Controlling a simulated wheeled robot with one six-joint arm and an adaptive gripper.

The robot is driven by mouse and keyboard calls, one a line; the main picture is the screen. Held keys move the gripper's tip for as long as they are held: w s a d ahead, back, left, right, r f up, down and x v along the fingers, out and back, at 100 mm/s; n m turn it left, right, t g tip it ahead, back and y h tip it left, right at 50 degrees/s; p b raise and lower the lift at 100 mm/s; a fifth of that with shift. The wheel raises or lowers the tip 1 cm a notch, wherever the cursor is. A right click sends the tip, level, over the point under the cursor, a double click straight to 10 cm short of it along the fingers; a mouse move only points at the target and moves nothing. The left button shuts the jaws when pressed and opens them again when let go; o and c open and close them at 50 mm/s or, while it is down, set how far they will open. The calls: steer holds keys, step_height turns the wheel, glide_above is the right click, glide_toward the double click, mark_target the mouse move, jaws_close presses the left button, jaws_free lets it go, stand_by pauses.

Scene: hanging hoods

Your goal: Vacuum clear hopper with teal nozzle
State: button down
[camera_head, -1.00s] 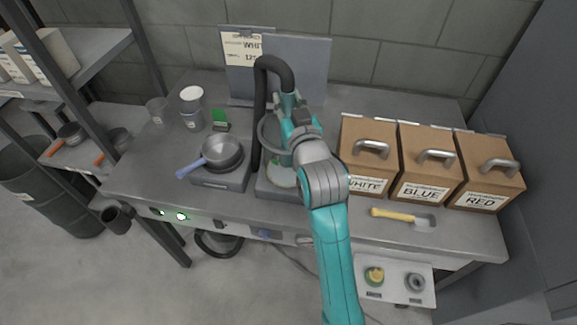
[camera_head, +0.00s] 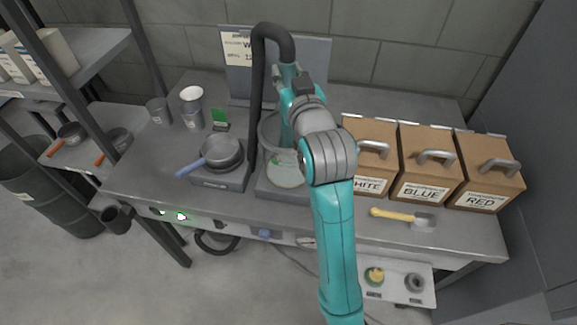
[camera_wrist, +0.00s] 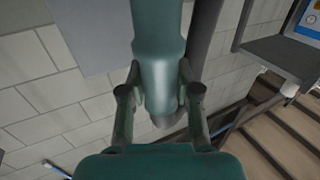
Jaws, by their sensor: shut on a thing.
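The clear hopper (camera_head: 286,172) stands on a grey base near the middle of the bench, with pale material and a few green bits low inside. The arm covers part of its rim and right side. My gripper (camera_wrist: 160,92) is shut on the teal nozzle (camera_wrist: 158,50), with a finger on each side of it. In the head view the gripper is above and behind the hopper, mostly hidden by my arm. The black hose (camera_head: 256,85) arches up from beside the hopper to the nozzle. The nozzle's tip is hidden in the head view.
A pan (camera_head: 222,152) sits on a scale left of the hopper. Boxes labelled WHITE (camera_head: 366,185), BLUE (camera_head: 422,190) and RED (camera_head: 481,200) stand at right. A yellow-handled scoop (camera_head: 402,216) lies before them. Cups (camera_head: 192,100) stand at the back left; a panel (camera_head: 300,55) stands behind.

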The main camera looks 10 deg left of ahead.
steer(key=shift+r, duration=5.15)
steer(key=shift+s, duration=0.1)
